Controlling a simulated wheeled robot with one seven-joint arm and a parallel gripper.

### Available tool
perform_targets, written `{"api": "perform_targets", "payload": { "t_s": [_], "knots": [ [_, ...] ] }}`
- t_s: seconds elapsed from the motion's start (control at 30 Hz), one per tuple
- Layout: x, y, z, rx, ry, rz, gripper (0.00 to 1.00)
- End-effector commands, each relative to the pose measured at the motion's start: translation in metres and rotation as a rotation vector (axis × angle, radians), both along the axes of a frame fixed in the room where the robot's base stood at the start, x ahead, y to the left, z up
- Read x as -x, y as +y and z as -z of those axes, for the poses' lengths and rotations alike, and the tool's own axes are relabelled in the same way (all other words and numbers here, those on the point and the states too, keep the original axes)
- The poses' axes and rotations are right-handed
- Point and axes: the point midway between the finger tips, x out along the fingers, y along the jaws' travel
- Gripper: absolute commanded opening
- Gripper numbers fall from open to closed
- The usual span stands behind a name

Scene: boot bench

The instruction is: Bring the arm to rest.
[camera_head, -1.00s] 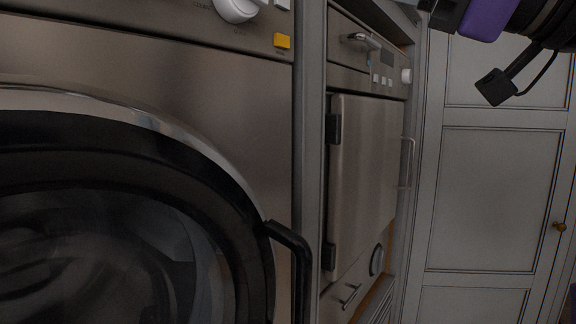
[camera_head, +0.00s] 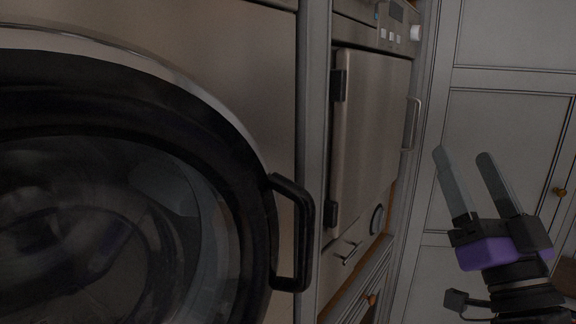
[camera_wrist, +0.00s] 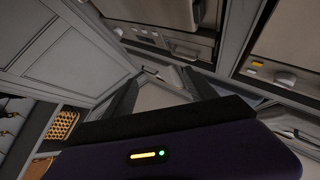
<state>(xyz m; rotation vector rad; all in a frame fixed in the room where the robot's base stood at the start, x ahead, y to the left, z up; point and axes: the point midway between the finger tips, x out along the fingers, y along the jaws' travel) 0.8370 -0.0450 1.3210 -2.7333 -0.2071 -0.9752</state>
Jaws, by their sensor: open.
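My gripper (camera_head: 463,162) is at the right side of the head view, its two long grey fingers pointing up and spread apart. It is open and nothing is between the fingers. It is in free space in front of the panelled cupboard door (camera_head: 498,130). In the wrist view the dark purple gripper body (camera_wrist: 170,155) fills the lower part, with a small yellow and green light on it. The arm behind the gripper is mostly out of the head view.
A front-loading machine with a round glass door (camera_head: 90,220) and black handle (camera_head: 292,232) fills the left. Beside it is a steel appliance with a closed door (camera_head: 368,140) and a bar handle (camera_head: 411,123). A woven basket (camera_wrist: 63,125) shows in the wrist view.

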Motion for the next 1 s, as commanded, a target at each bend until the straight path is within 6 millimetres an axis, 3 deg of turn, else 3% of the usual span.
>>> {"api": "perform_targets", "payload": {
  "t_s": [0.03,0.2,0.5,0.7,1.0],
  "knots": [
    [0.006,-0.002,0.026,-0.015,0.031,0.020,0.65],
    [0.033,-0.006,0.095,-0.042,0.109,0.091,0.65],
    [0.102,0.000,0.198,-0.017,0.265,0.182,0.65],
    [0.158,0.010,0.253,0.035,0.385,0.212,0.65],
    [0.250,0.029,0.318,0.153,0.601,0.205,0.65]
  ]
}}
